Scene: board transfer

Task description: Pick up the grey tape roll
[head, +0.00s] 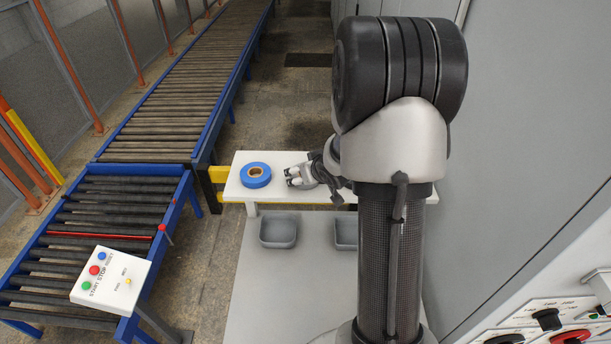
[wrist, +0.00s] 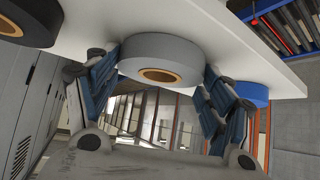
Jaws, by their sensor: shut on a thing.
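The grey tape roll (wrist: 172,52), with a tan core, sits between the two fingers of my gripper (wrist: 158,78) in the wrist view. The fingers are shut on it, one on each side. The roll is close against the white board (wrist: 225,45); I cannot tell whether it touches it. In the head view my gripper (head: 299,178) is low over the white board, right of the blue roll, and the grey roll is hard to make out there.
A blue tape roll (head: 256,175) lies on the board; it also shows in the wrist view (wrist: 252,93). A dark roll (wrist: 28,20) is at the wrist view's upper left. Grey bins (head: 279,231) stand below the board. A roller conveyor (head: 130,190) and control box (head: 110,278) are left.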

